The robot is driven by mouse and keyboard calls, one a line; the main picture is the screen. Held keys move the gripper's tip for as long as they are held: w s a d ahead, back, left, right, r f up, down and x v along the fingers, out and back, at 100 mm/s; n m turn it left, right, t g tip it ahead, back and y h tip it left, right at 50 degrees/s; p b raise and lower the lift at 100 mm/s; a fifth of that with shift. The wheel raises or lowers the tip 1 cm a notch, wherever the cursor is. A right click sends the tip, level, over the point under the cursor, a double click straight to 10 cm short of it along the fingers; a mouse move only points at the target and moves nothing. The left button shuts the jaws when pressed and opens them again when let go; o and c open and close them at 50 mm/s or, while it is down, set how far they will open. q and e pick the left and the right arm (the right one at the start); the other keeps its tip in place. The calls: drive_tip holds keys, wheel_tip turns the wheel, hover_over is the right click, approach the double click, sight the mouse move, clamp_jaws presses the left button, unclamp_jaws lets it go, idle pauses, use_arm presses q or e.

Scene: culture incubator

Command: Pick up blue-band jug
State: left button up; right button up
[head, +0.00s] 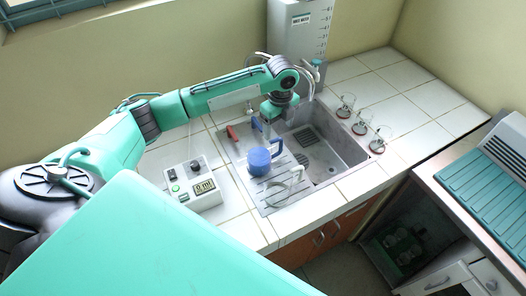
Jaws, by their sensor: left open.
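A blue jug-like vessel (258,161) with a blue handle stands on the ribbed drainboard left of the sink basin; it is the clearest blue jug in the head view. A clear vessel with a pale handle (297,178) stands to its right. A red piece (232,133) and a small upright blue piece (257,125) show behind it; I cannot tell what they belong to. My left gripper (269,112) is open, pointing down above the back of the drainboard, behind the blue jug and apart from it. Its fingertips are small and partly hidden. My right gripper is out of view.
The sink basin (335,150) lies to the right. Several small glasses with red bases, one of them here (346,106), stand right of it. A grey tank (298,32) stands at the back. A white control box (192,184) with a display sits left of the drainboard.

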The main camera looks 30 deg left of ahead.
sight(278, 139)
use_arm(q)
drive_tip(key=f, duration=0.1)
drive_tip(key=f+p, duration=0.1)
drive_tip(key=f, duration=0.1)
drive_tip(key=f+p, duration=0.1)
drive_tip(key=f, duration=0.1)
drive_tip(key=shift+w+a+f, duration=0.2)
drive_tip(key=shift+w+f, duration=0.05)
drive_tip(key=shift+w, duration=0.05)
wheel_tip(278, 139, down, 3)
drive_tip(key=shift+w+a+f+p, duration=0.1)
drive_tip(key=shift+w+f+p, duration=0.05)
drive_tip(key=shift+p, duration=0.6)
drive_tip(key=shift+f, duration=0.2)
drive_tip(key=shift+c, duration=1.3)
clamp_jaws()
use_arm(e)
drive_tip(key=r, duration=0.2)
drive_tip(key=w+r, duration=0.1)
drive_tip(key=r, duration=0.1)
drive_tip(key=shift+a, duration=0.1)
use_arm(q)
drive_tip(key=shift+r, duration=0.2)
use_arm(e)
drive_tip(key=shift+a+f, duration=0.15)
